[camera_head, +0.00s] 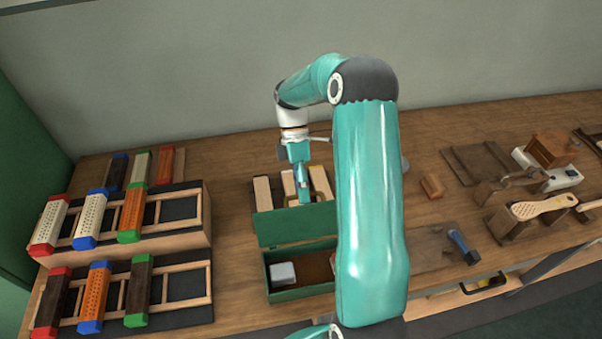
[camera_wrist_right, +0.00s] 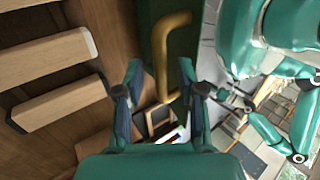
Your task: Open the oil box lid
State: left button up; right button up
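The oil box (camera_head: 302,294) is a green box on the bench, in the middle of the head view. Its green lid (camera_head: 285,229) stands raised at the back, and the inside shows a pale block (camera_head: 282,273) on the left. My right gripper (camera_head: 304,197) points down at the lid's upper edge. In the right wrist view its fingers (camera_wrist_right: 158,92) are apart, with a brass handle (camera_wrist_right: 162,50) on the green lid (camera_wrist_right: 184,50) ahead between them; I cannot tell whether they touch it. My right arm hides the box's right part. My left gripper is not visible.
Wooden blocks (camera_head: 263,192) lie behind the lid. A wooden block (camera_head: 432,186), a blue-handled tool (camera_head: 463,246) and a wooden brush (camera_head: 543,206) are at right. Bare bench (camera_head: 229,230) lies left of the box.

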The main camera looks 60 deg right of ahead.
jog(key=v, duration=1.1)
jog(key=shift+w+d, duration=0.15)
jog(key=shift+r, duration=0.1)
